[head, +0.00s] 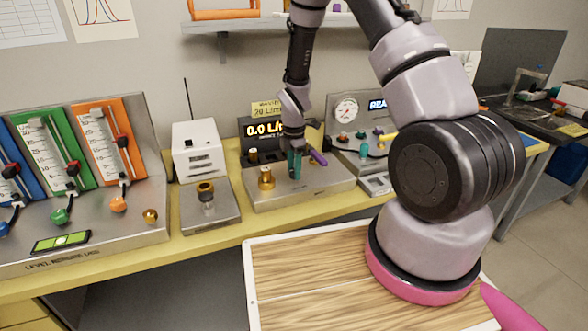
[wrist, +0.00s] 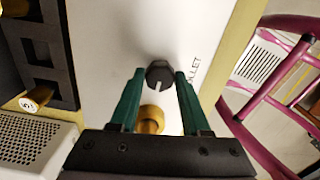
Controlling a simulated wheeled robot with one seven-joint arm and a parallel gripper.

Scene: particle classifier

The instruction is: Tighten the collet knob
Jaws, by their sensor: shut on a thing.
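The collet knob (wrist: 159,73) is a dark, faceted knob with a white pointer line, beside printed letters reading "LLET" on a pale panel in the wrist view. My gripper (wrist: 159,76) has its two green fingers on either side of the knob, shut on it. A brass, rounded part (wrist: 152,118) sits between the fingers, closer to the palm. In the head view my gripper (head: 295,164) points down at the steel unit (head: 262,196) with the "0.0 L/" display. The knob is hidden there.
A brass fitting (head: 266,178) stands left of my gripper, and a purple lever (head: 317,157) is close on its right. A white box with an antenna (head: 198,148) stands left. A gauge unit (head: 347,110) stands right.

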